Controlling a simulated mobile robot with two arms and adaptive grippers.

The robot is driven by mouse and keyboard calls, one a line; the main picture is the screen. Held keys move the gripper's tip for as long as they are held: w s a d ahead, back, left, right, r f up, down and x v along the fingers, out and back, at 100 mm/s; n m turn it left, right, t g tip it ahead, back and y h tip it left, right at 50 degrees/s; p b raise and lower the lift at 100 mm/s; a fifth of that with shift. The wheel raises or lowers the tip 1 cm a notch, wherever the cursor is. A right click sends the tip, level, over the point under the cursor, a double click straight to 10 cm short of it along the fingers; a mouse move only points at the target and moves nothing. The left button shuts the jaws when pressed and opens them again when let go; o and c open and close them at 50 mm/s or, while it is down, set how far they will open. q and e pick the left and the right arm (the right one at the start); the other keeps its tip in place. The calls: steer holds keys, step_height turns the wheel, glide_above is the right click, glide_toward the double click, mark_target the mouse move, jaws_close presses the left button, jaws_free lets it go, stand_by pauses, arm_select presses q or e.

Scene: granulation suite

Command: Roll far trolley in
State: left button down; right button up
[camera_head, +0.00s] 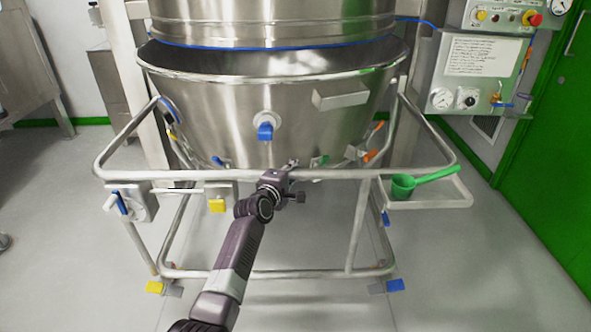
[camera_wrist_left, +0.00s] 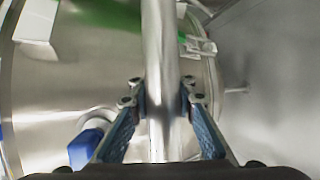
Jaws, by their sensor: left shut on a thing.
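The trolley is a steel tubular frame carrying a wide conical steel bowl (camera_head: 230,100). Its front push rail (camera_head: 350,173) runs across the middle of the head view. My left gripper (camera_head: 280,177) is shut on this rail, near its middle. In the left wrist view, the rail (camera_wrist_left: 160,60) passes between the two blue-padded fingers (camera_wrist_left: 158,110). The bowl stands under a steel cylinder (camera_head: 270,22) with a blue seal ring; a dark gap shows between the bowl rim and the ring. Casters with yellow (camera_head: 155,287) and blue (camera_head: 395,285) pedals show at the frame's feet. My right gripper is out of view.
A small tray (camera_head: 430,203) on the frame's right holds a green scoop (camera_head: 420,181). A control box (camera_head: 130,203) hangs at the left. A gauge panel (camera_head: 480,75) and a green door (camera_head: 550,150) are at the right. The grey floor (camera_head: 480,270) in front is clear.

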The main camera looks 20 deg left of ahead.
arm_select(q)
steer(key=shift+a+r, duration=0.2)
steer(key=shift+r, duration=0.25)
steer(key=c, duration=1.8)
jaws_free()
steer(key=shift+s, duration=0.15)
steer(key=shift+o, duration=0.7)
steer(key=shift+f, duration=0.15)
steer(key=shift+d, duration=0.1)
steer(key=shift+s, duration=0.1)
steer(key=v, duration=1.1)
steer(key=shift+s, duration=0.4)
